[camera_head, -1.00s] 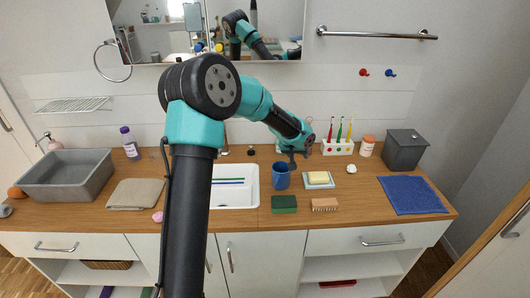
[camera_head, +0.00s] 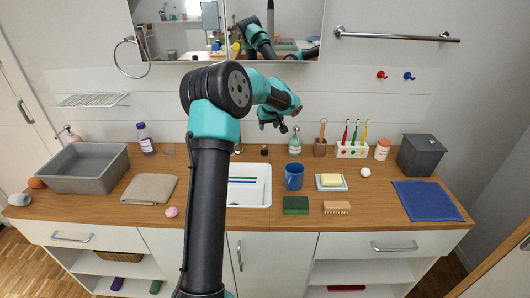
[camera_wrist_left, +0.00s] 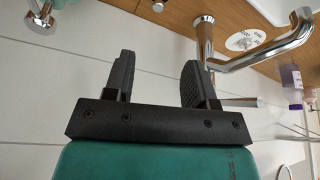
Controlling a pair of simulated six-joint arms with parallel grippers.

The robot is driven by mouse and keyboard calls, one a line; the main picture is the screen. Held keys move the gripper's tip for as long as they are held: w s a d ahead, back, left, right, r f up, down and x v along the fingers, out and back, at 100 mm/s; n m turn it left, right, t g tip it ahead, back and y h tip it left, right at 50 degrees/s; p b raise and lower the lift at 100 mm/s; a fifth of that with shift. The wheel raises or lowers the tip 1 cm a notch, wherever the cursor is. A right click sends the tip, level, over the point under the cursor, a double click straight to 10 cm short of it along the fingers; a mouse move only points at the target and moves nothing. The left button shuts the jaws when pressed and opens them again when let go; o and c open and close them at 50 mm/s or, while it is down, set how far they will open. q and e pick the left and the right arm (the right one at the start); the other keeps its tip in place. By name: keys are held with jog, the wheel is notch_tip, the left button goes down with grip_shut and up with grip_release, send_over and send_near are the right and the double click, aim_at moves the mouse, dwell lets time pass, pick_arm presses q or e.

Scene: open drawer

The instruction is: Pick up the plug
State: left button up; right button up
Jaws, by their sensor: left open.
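My left gripper (camera_head: 272,122) is raised in front of the white wall, above the back of the counter and left of the green soap bottle. In the left wrist view its two dark fingers (camera_wrist_left: 158,78) are apart with nothing between them. A small white disc (camera_wrist_left: 246,40) with a metal centre, which looks like the plug, shows beyond the fingers beside a chrome tap (camera_wrist_left: 270,47). I cannot make this disc out in the head view. My right gripper is not in view.
A white sink (camera_head: 262,190) is set in the wooden counter. A blue mug (camera_head: 293,178), a soap dish (camera_head: 331,188), a green sponge (camera_head: 296,206) and a brush (camera_head: 337,208) stand right of it. A folded beige towel (camera_head: 150,188) lies left. A mirror (camera_head: 170,40) hangs behind.

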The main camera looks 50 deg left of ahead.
pick_arm(q)
send_near(264, 146)
jog(key=x, duration=0.5)
jog(key=shift+f, duration=0.3)
jog(key=shift+a, duration=0.1)
jog(key=shift+x, duration=2.55)
jog(key=shift+w+a, duration=0.1)
jog(key=shift+w, duration=0.1)
jog(key=shift+c, duration=0.4)
